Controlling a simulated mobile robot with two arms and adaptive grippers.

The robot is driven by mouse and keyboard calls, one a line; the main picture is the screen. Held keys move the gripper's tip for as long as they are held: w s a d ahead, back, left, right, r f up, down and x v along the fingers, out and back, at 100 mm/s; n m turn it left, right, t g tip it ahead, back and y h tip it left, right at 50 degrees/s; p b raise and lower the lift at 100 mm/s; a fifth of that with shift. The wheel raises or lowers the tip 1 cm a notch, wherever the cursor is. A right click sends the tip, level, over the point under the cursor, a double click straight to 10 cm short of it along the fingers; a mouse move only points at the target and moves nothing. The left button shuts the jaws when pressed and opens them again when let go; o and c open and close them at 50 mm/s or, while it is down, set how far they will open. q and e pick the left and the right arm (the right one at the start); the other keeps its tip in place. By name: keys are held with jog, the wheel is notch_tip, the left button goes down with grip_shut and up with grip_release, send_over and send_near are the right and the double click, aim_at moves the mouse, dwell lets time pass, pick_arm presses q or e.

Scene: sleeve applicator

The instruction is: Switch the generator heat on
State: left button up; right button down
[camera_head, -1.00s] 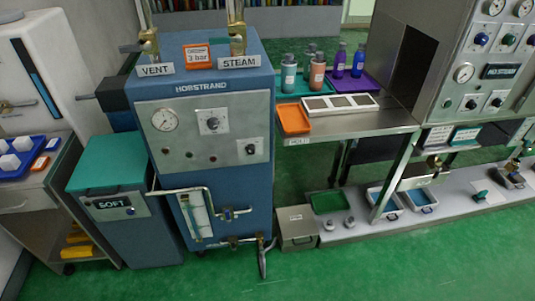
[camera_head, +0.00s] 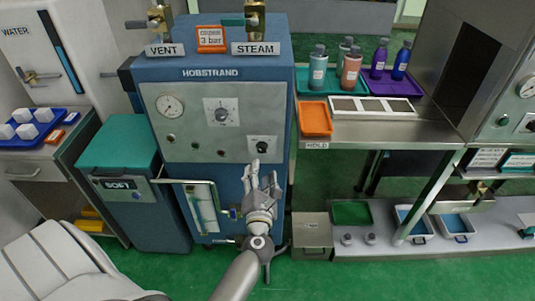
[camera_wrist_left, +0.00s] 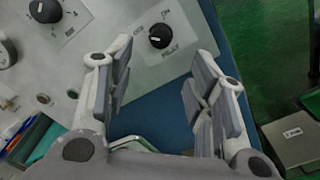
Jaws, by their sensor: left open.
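The blue generator (camera_head: 175,70) marked HOBSTRAND stands in the middle of the head view. Its grey front panel (camera_head: 185,145) carries a gauge (camera_head: 171,105), an upper dial knob (camera_head: 221,115) and a lower black knob (camera_head: 262,146) on a small labelled plate. My left gripper (camera_head: 262,172) is open and empty, just below the lower knob in the picture and apart from it. In the left wrist view, the lower knob (camera_wrist_left: 160,37) shows beyond the open fingers (camera_wrist_left: 160,75), and the upper knob (camera_wrist_left: 45,10) is at top left. My right gripper is not in view.
VENT (camera_head: 164,50) and STEAM (camera_head: 255,48) signs with brass valves top the generator. A pipe (camera_head: 200,183) runs along its lower front. A green-lidded SOFT unit (camera_head: 120,142) stands left. A steel table (camera_head: 370,130) with trays and bottles stands right.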

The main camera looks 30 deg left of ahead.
aim_at(262, 150)
pick_arm(q)
jog(key=x, duration=0.7)
jog(key=shift+w+a, duration=0.1)
jog(key=shift+w, duration=0.2)
jog(key=shift+w+a, duration=0.35)
jog(key=shift+w, duration=0.2)
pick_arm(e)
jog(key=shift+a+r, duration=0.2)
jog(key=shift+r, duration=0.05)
pick_arm(q)
jog(key=shift+c, duration=0.6)
jog(key=c, duration=0.9)
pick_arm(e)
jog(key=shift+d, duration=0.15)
pick_arm(q)
jog(key=shift+p, duration=0.3)
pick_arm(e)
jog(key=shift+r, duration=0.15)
